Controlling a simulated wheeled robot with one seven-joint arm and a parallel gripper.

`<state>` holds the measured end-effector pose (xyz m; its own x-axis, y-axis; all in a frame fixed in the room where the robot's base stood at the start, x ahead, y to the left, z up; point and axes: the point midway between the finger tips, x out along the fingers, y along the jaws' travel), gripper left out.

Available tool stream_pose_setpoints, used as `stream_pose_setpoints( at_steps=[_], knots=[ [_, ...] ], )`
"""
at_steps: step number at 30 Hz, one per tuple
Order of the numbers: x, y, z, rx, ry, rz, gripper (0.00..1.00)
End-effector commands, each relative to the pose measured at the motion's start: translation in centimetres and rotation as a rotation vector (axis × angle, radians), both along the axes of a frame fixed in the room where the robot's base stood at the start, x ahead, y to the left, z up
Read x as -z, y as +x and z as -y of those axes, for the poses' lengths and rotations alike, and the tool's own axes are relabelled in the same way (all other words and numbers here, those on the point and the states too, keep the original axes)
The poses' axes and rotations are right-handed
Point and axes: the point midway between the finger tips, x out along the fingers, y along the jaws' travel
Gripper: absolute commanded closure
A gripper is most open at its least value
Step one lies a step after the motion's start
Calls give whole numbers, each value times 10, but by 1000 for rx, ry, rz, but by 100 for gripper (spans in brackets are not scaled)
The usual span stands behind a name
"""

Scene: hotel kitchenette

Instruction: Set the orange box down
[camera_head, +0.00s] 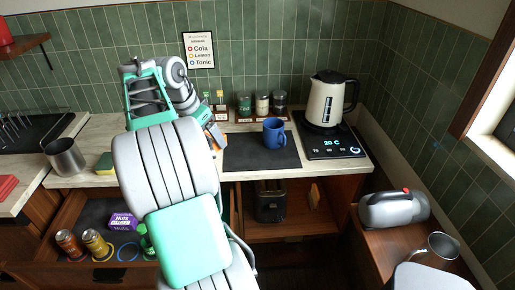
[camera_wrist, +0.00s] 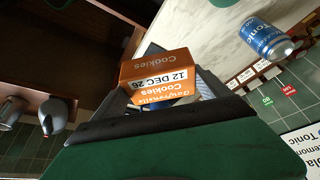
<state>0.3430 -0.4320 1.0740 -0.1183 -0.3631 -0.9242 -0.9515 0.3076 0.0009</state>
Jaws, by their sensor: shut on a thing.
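The orange box (camera_wrist: 153,68), labelled Cookies with a date sticker, is between the two fingers of my gripper (camera_wrist: 162,86) in the wrist view. My gripper is shut on it. In the head view my arm reaches over the counter, and a small part of the orange box (camera_head: 215,136) shows at the left edge of the dark mat (camera_head: 255,156). My arm hides the rest. I cannot tell whether the box touches the counter (camera_wrist: 205,20).
A blue mug (camera_head: 275,132) stands on the mat, with jars (camera_head: 262,104) behind it and a kettle (camera_head: 327,100) to the right. A blue tonic can (camera_wrist: 265,40) stands near the box. An open drawer (camera_head: 80,212) holds cans and a purple box.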

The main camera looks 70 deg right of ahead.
Motion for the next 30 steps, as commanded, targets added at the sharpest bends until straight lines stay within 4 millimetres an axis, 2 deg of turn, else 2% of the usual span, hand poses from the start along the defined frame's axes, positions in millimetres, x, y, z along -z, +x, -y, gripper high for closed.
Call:
stream_pose_setpoints(
  at_steps=[5,10,15,23,27,30],
  knots=[
    [16,-19,34,14,1,-3,60],
    [37,-39,79,11,2,-2,60],
    [73,-51,107,5,2,-2,60],
    [102,-60,127,4,1,-1,60],
    [125,-59,125,1,1,0,60],
    [129,-58,126,2,-3,1,60]
  ],
)
